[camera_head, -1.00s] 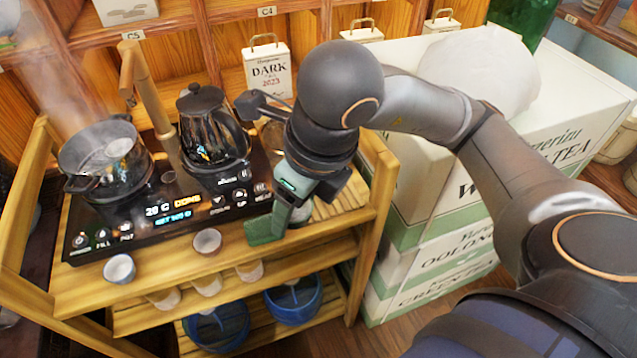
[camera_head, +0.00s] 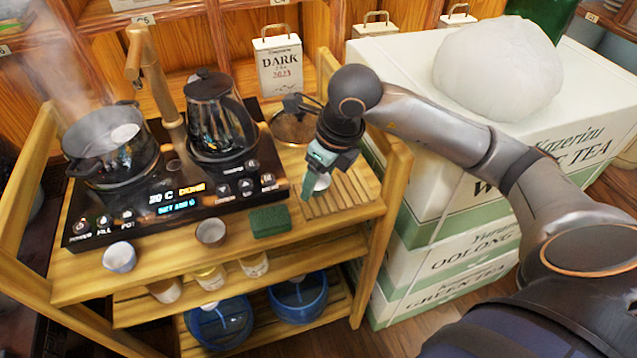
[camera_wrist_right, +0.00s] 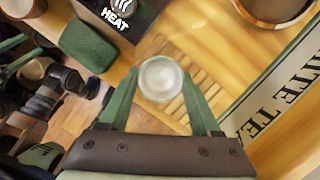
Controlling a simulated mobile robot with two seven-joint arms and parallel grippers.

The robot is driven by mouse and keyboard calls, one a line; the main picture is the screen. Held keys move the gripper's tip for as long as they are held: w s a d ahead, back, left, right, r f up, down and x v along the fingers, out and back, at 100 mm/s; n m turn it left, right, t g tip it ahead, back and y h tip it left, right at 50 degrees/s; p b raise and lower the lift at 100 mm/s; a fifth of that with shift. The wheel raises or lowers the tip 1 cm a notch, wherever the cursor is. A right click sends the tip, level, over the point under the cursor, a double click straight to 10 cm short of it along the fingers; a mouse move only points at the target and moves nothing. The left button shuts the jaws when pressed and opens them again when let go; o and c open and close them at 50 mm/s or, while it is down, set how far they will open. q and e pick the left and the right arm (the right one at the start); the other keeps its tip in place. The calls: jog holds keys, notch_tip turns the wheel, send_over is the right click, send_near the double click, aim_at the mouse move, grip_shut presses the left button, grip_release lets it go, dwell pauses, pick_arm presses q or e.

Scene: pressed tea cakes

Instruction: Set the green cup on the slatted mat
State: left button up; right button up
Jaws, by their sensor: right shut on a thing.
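My right gripper (camera_head: 318,184) is shut on a small pale cup (camera_head: 322,181) at the left part of the slatted mat (camera_head: 350,199). In the right wrist view the cup (camera_wrist_right: 160,78) sits upright between the two green fingertips (camera_wrist_right: 160,88), its whitish inside facing the camera. The slats of the mat (camera_wrist_right: 203,103) show around and behind it. I cannot tell whether the cup's base touches the mat. The fingers hide much of the cup's outside, so its green colour is hard to confirm.
A green sponge (camera_head: 270,221) lies left of the mat. A brown cup (camera_head: 211,233) and a bluish-white cup (camera_head: 119,257) stand along the front edge. A black kettle (camera_head: 218,118) and steaming pot (camera_head: 110,148) stand on the hob. A round bowl (camera_head: 294,128) is behind the mat.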

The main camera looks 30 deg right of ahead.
jog(key=shift+f, duration=0.55)
jog(key=shift+f, duration=0.2)
jog(key=o, duration=1.3)
jog(key=shift+o, duration=0.2)
jog(key=shift+r, duration=0.15)
jog(key=shift+r, duration=0.25)
jog(key=p+v, duration=0.2)
jog(key=v, duration=0.9)
jog(key=shift+s+r, duration=0.2)
jog(key=shift+r, duration=0.1)
